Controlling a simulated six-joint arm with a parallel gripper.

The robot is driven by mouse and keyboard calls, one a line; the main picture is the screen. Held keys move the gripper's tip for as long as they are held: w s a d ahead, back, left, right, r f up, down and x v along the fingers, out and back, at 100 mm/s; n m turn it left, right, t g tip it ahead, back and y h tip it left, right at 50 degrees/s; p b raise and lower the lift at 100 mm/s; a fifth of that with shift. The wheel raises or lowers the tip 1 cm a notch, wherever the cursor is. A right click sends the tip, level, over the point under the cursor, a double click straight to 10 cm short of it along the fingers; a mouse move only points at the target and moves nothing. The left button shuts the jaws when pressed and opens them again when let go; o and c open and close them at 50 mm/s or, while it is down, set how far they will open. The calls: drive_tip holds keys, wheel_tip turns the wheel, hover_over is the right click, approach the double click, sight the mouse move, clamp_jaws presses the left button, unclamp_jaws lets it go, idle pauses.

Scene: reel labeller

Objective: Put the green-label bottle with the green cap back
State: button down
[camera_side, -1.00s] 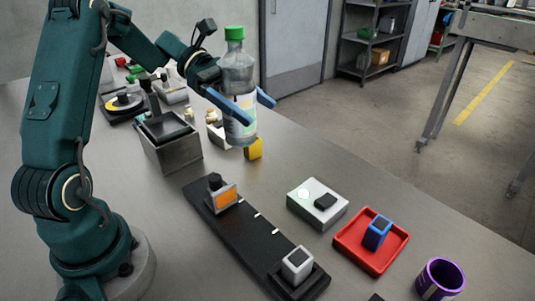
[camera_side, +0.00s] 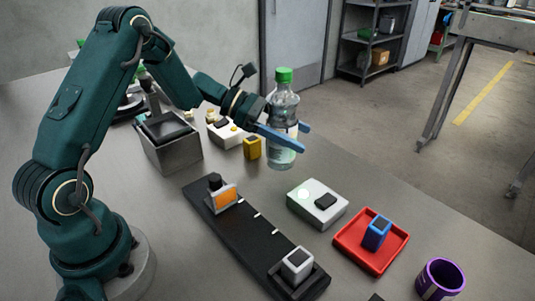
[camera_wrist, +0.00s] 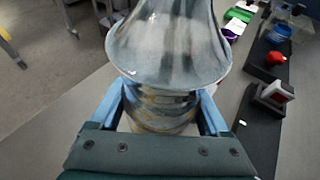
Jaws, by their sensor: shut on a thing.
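The green-capped clear bottle (camera_side: 283,115) is upright in the side view, held above the table. My gripper (camera_side: 284,133) is shut on it, with its blue fingers on either side of the bottle's body. In the wrist view the bottle (camera_wrist: 168,45) fills the middle, between the blue fingers of my gripper (camera_wrist: 162,105). A pale label band shows on the bottle, partly hidden by the fingers; its colour is hard to tell.
Below are a black rail (camera_side: 243,237) with an orange-faced block (camera_side: 224,197) and a white block (camera_side: 297,262), a white box with a lit green button (camera_side: 317,212), and a red tray (camera_side: 347,244) holding a blue block (camera_side: 377,232). A purple cup (camera_side: 440,279) stands right. A grey bin (camera_side: 172,155) stands left.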

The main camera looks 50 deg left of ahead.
sight(293, 164)
drive_tip(key=shift+w+d+f, duration=0.1)
drive_tip(key=shift+d+f, duration=0.05)
drive_tip(key=shift+f, duration=1.9)
unclamp_jaws()
drive_tip(key=shift+f, duration=0.2)
drive_tip(key=shift+r, duration=0.1)
drive_tip(key=shift+r, duration=0.15)
drive_tip(key=v, duration=1.2)
